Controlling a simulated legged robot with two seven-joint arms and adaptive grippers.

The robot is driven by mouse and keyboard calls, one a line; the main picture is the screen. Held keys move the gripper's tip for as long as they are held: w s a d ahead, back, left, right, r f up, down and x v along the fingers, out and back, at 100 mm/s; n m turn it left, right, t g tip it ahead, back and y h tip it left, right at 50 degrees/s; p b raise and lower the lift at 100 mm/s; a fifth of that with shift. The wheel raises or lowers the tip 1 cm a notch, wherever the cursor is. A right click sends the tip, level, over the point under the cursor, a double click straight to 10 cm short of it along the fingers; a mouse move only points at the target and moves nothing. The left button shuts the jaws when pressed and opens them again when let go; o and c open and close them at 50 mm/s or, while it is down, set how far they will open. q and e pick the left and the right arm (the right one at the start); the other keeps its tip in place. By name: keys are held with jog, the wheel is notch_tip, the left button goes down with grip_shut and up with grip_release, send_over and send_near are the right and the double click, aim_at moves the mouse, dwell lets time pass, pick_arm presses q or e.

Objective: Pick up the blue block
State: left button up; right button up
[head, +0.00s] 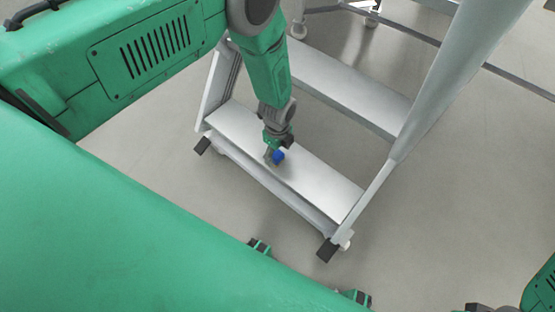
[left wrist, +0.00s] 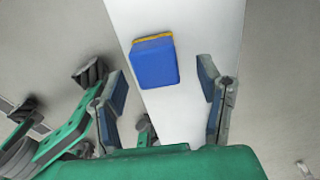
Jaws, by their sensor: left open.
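The blue block (head: 278,156) lies on the light lower step (head: 320,181) of a wheeled step stand. In the left wrist view the blue block (left wrist: 155,63) shows a yellow-orange strip along its far edge. My left gripper (head: 273,154) is at the block in the head view and partly overlaps it. In the left wrist view my left gripper (left wrist: 162,86) is open, with one finger to each side of the block and visible gaps between. The block lies a little beyond the fingertips there. My right gripper cannot be made out in the head view.
A higher step (head: 350,90) of the stand lies behind the lower one. A thick grey rail (head: 440,85) slopes up at the right. Dark feet (head: 327,250) are at the stand's front corners. Grey floor around the stand is mostly clear.

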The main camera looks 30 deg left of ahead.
aim_at(274, 156)
pick_arm(q)
jog(key=f, duration=0.2)
jog(key=shift+a+f+b, duration=0.3)
jog(key=shift+f+b, duration=0.1)
jog(key=shift+a+f, duration=0.15)
jog(key=shift+a, duration=0.15)
jog(key=shift+d, duration=0.4)
jog(key=c, duration=1.3)
